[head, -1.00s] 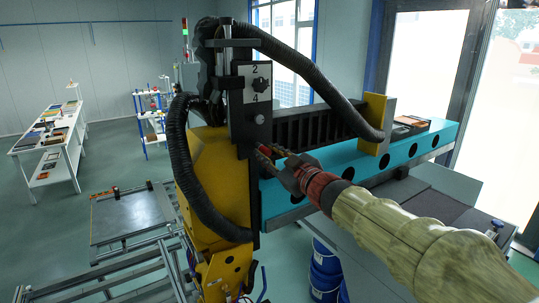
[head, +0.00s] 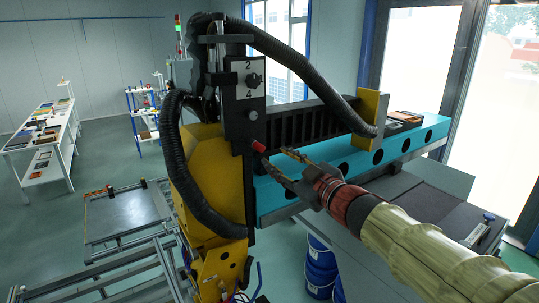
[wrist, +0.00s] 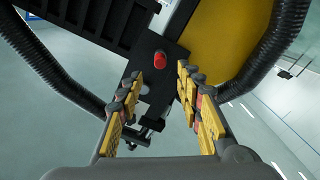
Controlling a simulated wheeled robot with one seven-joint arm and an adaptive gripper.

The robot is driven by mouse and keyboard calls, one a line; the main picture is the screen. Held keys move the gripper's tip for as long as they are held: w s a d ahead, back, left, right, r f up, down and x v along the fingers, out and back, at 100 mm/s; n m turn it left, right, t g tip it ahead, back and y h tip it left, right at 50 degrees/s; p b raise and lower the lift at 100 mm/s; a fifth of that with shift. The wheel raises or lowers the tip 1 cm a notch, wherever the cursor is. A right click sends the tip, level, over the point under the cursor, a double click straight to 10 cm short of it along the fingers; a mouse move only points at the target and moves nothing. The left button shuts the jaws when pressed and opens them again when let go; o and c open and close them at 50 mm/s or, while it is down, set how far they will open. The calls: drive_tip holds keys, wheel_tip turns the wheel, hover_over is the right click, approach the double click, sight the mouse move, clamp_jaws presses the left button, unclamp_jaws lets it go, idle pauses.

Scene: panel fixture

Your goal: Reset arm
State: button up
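A dark panel (head: 237,100) on the yellow machine carries a black rotary knob (head: 254,80) between the marks 2 and 4, and a smaller round black part (head: 253,115) below it. A red knob (head: 258,146) sticks out near the panel's lower edge. It also shows in the wrist view (wrist: 166,57), ahead of my fingertips. My gripper (head: 278,159) is open, its two fingers apart with nothing seen between them. It is just right of and below the red knob, apparently not touching it. In the wrist view, the yellow-padded fingers (wrist: 170,72) stand on either side.
A blue beam (head: 350,165) with round holes runs right, close behind my gripper. Black corrugated hoses (head: 310,70) loop around the panel. A grey table (head: 430,210) lies under my arm, with blue buckets (head: 321,265) below. Floor at the left is open near the white shelves (head: 47,140).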

drive_tip(key=s+d+f+m+h, duration=0.1)
drive_tip(key=d+f+m+h, duration=0.3)
drive_tip(key=d, duration=0.3)
drive_tip(key=s+d+f+m+h, duration=0.1)
drive_tip(key=d+f+h, duration=0.3)
drive_tip(key=d+f, duration=0.25)
drive_tip(key=s+d+f+m+g+h+b, duration=0.35)
drive_tip(key=s+d+f, duration=0.25)
drive_tip(key=f, duration=0.2)
drive_tip(key=s+a+f+m+g+b, duration=0.1)
drive_tip(key=s+f+m+g+b, duration=0.1)
drive_tip(key=s+f+b, duration=0.9)
drive_tip(key=s+a+f+m+g+y+b, duration=0.1)
drive_tip(key=s+f+g+b, duration=0.3)
drive_tip(key=s+f+b, duration=0.6)
drive_tip(key=s+f+m, duration=0.1)
drive_tip(key=s+f, duration=0.4)
drive_tip(key=f, duration=0.3)
drive_tip(key=shift+a+f+b, duration=0.15)
drive_tip(key=shift+a+b, duration=0.2)
drive_tip(key=shift+a, duration=0.05)
drive_tip(key=shift+y, duration=0.25)
